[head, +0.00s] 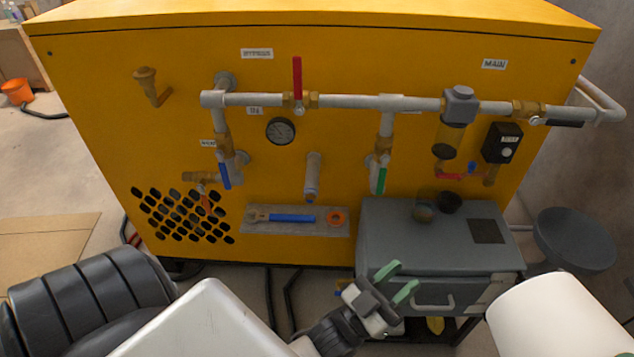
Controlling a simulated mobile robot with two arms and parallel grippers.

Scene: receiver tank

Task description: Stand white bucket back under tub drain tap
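I cannot make out a white bucket, a tub or a tub drain tap for certain in the head view. My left gripper (396,281) is at the lower middle, in front of the grey cabinet (400,240). Its two green fingers stand apart with nothing seen between them, so it is open and empty. My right gripper is not in view. Several valves and taps sit on the yellow panel, among them a brass tap (200,178) above the black vent holes.
The yellow housing (340,180) fills the middle. A shelf (258,227) on it holds a blue-handled wrench (290,217). A dark round stool (574,240) stands right of the cabinet. Bare floor shows at left.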

